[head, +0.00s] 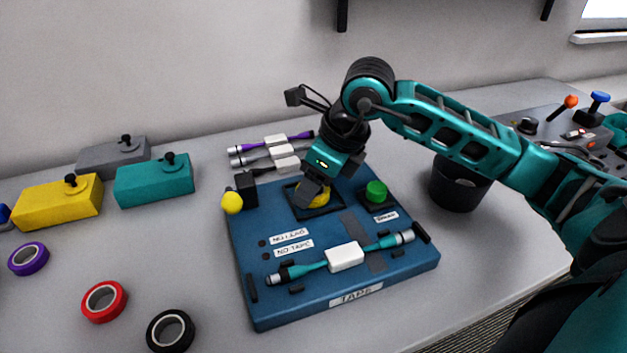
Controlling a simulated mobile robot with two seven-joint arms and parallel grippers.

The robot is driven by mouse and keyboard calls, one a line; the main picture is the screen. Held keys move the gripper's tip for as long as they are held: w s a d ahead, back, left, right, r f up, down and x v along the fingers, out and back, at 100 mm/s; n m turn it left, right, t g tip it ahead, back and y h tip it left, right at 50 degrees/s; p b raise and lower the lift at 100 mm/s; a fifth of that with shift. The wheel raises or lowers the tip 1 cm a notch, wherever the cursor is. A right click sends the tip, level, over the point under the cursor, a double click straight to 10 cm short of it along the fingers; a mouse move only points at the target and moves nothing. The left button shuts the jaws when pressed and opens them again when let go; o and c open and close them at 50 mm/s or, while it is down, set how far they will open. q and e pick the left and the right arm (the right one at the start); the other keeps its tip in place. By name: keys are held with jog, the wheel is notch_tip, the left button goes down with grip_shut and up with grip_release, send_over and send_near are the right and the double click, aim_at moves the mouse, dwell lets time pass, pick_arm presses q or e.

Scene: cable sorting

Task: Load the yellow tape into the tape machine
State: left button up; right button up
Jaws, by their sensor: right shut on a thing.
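The tape machine is a blue board (262,303) in the middle of the table, with a dark square recess near its centre back. The yellow tape (318,193) is at this recess, partly hidden by my right gripper. My right gripper (312,194) points down over the recess and is shut on the yellow tape. I cannot tell whether the tape rests on the bottom of the recess. My left gripper is not in view.
A green button (376,190) and a yellow ball knob (231,203) are on the machine. A teal cable with a white block (346,257) lies across its front. Purple (28,259), red (104,302) and black (170,331) tapes lie left. A black bin (457,187) stands right.

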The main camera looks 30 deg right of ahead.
jog(key=o, duration=0.8)
jog(key=shift+f, duration=0.1)
jog(key=shift+c, duration=0.2)
jog(key=shift+r+p, duration=0.25)
jog(key=shift+p, duration=0.05)
jog(key=p+v, duration=0.1)
jog(key=v, duration=1.1)
jog(key=shift+f, duration=0.1)
